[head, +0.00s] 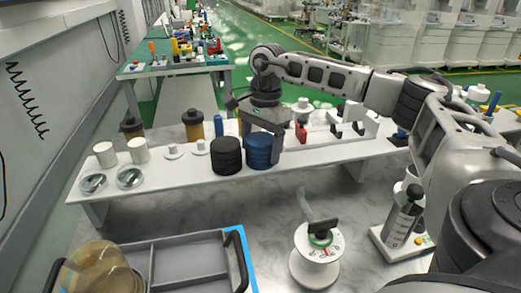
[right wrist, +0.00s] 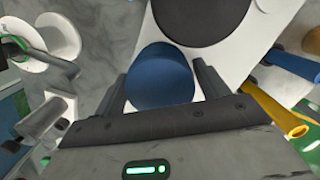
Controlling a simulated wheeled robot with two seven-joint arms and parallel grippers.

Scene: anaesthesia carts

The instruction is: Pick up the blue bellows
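The blue bellows (head: 258,153) is a ribbed dark blue cylinder standing on the white bench shelf, just right of a black bellows (head: 226,156). My right gripper (head: 263,134) is over it, pointing down. In the right wrist view the blue bellows (right wrist: 160,77) lies between the two fingers of my right gripper (right wrist: 161,70), one on each side. The fingers are spread wide; firm contact with its sides is not visible. My left gripper is not in view.
A grey tray cart (head: 190,262) and a white spool (head: 315,262) stand in front. The black bellows is close beside the gripper.

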